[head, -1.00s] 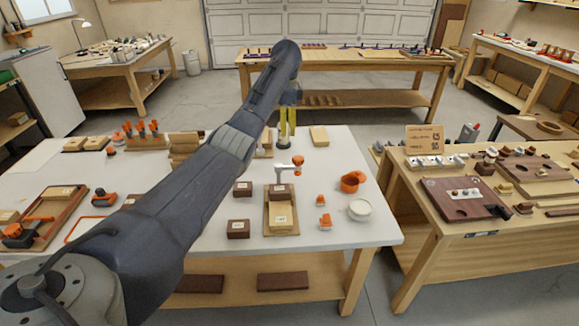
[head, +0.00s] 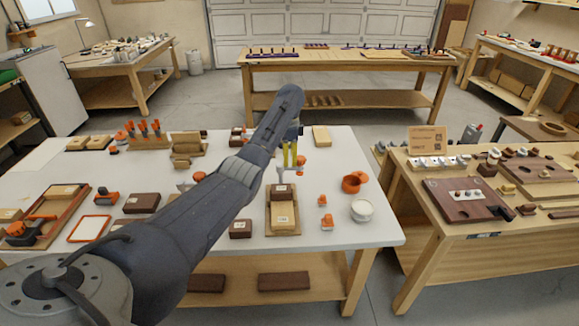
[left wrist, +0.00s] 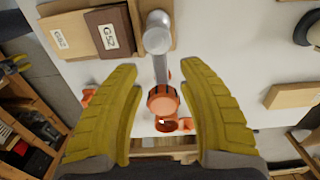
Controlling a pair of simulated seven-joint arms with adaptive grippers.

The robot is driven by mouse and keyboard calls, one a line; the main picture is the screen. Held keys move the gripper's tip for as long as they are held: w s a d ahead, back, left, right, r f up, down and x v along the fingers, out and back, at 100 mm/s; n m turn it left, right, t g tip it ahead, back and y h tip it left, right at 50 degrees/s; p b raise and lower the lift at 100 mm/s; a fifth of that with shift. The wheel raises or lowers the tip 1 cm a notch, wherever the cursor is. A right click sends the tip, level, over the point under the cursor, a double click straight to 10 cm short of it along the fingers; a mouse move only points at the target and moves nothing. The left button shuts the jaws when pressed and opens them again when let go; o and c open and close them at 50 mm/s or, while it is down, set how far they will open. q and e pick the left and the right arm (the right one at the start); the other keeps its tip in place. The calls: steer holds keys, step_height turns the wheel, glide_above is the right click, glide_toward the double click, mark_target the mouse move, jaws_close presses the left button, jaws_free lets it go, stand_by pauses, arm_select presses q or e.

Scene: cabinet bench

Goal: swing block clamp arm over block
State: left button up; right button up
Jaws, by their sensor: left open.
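The clamp arm is a silver bar (left wrist: 160,70) with a round silver end and an orange ribbed knob (left wrist: 163,101). In the left wrist view it lies between my open yellow fingers, with clear gaps on both sides. The labelled dark brown block (left wrist: 108,30) is beside the bar, not under it. In the head view this block (head: 281,189) sits on a wooden base (head: 270,222), with a pale labelled block (head: 283,214) in front. My left gripper (head: 290,165) is above the clamp behind the block and partly hides it. My right gripper is out of view.
Loose dark blocks, one of them (head: 240,229) left of the base, stand on the white table (head: 335,232). Small orange parts (head: 327,221), an orange cup (head: 353,183) and a white bowl (head: 362,210) stand to the right. The table's front right is mostly clear.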

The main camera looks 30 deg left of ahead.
mark_target(290, 167)
arm_select(q)
steer(key=shift+f, duration=1.95)
steer(key=shift+c, duration=0.2)
jaws_close()
